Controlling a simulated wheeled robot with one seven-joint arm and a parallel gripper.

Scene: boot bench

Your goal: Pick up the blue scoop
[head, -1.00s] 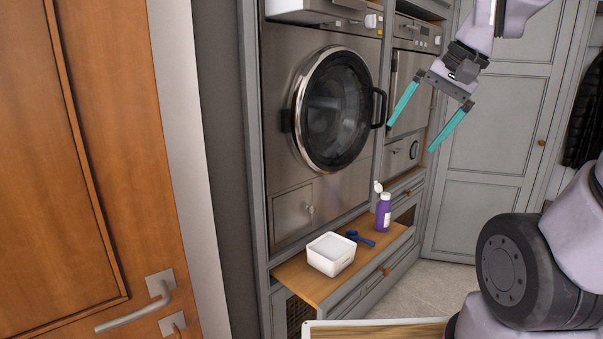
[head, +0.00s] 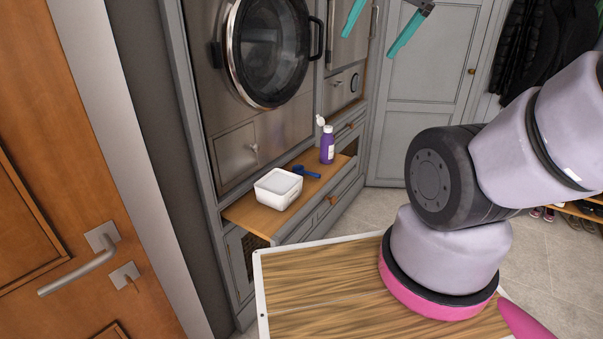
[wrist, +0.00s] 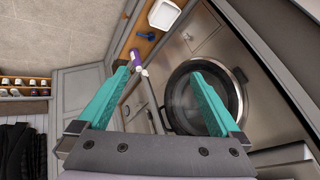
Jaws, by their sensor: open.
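The blue scoop (head: 306,171) lies on the wooden bench top (head: 250,214), between a white tub (head: 278,188) and a purple bottle (head: 327,146). In the wrist view the blue scoop (wrist: 146,35) shows near the top, beyond my fingertips. My gripper (head: 374,30) is open and empty, with teal fingers, high above and to the right of the bench. In the wrist view my gripper (wrist: 162,75) has its fingers wide apart. The head view cuts off the top of the gripper.
A washing machine with a round door (head: 270,52) stands behind the bench. A wooden door with a lever handle (head: 78,273) is at the left. Grey cabinet doors (head: 425,95) and hanging dark coats (head: 545,45) are at the back right. Open floor lies right of the bench.

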